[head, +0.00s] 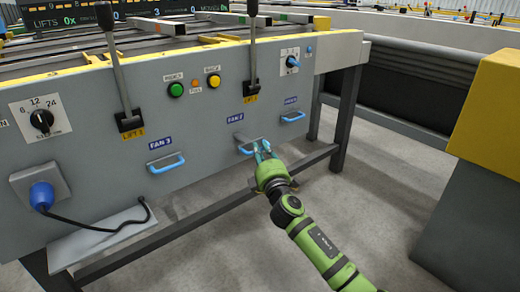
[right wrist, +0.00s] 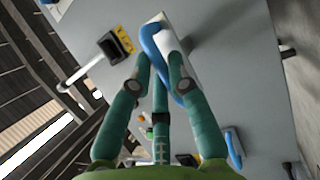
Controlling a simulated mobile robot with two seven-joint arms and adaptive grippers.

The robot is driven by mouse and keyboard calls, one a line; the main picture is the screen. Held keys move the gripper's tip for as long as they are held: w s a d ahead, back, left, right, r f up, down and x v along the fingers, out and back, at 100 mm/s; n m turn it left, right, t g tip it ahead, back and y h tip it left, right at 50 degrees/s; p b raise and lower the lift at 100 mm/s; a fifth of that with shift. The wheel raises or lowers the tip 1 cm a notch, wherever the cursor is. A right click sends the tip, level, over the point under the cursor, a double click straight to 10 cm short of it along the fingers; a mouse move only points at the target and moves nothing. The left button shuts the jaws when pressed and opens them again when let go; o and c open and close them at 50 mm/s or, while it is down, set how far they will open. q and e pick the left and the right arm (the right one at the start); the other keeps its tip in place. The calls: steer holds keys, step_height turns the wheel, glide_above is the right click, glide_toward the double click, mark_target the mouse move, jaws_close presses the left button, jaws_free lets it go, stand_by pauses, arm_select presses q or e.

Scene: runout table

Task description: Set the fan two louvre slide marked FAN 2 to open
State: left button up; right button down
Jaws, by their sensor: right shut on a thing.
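The FAN 2 label (head: 235,118) is on the grey front panel. Below it is the blue handle (head: 244,151) of the FAN 2 slide, farther below its label than the neighbouring handles are below theirs. It seems to stand out from the panel. My right gripper (head: 262,151) is shut on this handle, its fingers hiding the handle's right part. In the right wrist view the blue handle (right wrist: 151,44) runs between the fingertips of my right gripper (right wrist: 160,62), in front of a pale slide block. My left gripper is not in view.
The FAN 3 handle (head: 166,163) is to the left and another blue handle (head: 292,117) to the right. Above are two upright levers, a green button (head: 177,90) and a selector knob (head: 292,62). A blue plug (head: 42,195) with a cable is at lower left. The floor in front is clear.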

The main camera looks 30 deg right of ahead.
steer(key=c, duration=1.1)
jaws_free()
steer(key=shift+w, duration=0.1)
steer(key=shift+c, duration=0.2)
steer(key=v, duration=1.2)
